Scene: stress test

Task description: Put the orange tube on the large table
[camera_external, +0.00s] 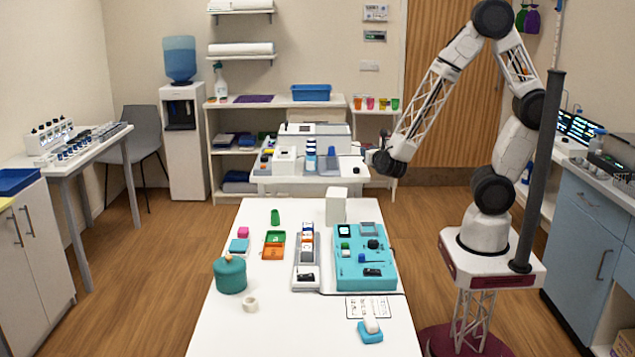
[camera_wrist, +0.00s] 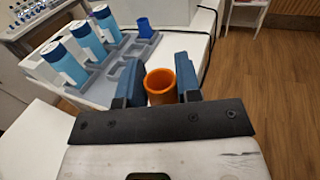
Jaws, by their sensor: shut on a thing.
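The orange tube (camera_wrist: 161,92) is held between the two blue fingers of my gripper (camera_wrist: 159,80) in the wrist view, its open round mouth showing. In the external view my gripper (camera_external: 381,163) is at the right end of the small back table (camera_external: 262,181), and the tube cannot be made out there. The large table (camera_external: 218,330) is the long white one in the foreground. My gripper is beyond its far right corner, not over it.
A grey rack (camera_wrist: 100,88) with blue-and-white tubes (camera_wrist: 64,62) and a small blue tube (camera_wrist: 144,27) is close by my gripper. The large table carries a teal pot (camera_external: 230,276), a turquoise panel (camera_external: 362,262) and a white box (camera_external: 336,205). Its front left is bare.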

